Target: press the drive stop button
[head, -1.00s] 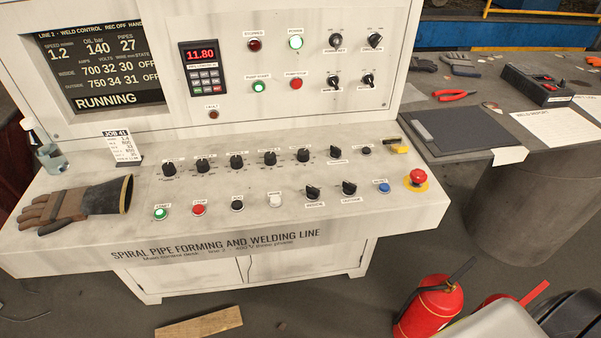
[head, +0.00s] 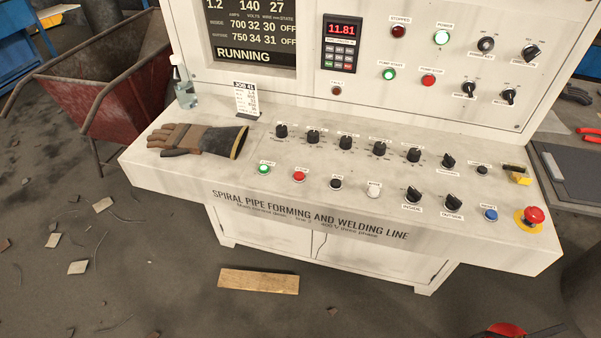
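The control desk (head: 330,212) of the spiral pipe line stands in front of me. On its sloped top, at the front left, is a small red button (head: 299,176) with a label above it that looks like STOP. A green lit button (head: 264,169) sits just left of it, and a black button (head: 336,183) sits just right. The screen (head: 250,38) reads RUNNING, and the red digital display (head: 342,30) reads 11.81. Neither of my grippers shows in the head view.
A work glove (head: 200,139), a bottle (head: 185,90) and a job card (head: 246,99) are on the desk's left end. A red emergency mushroom button (head: 534,215) is at the right end. A red cart (head: 118,90) stands left; a wooden plank (head: 258,281) lies on the floor.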

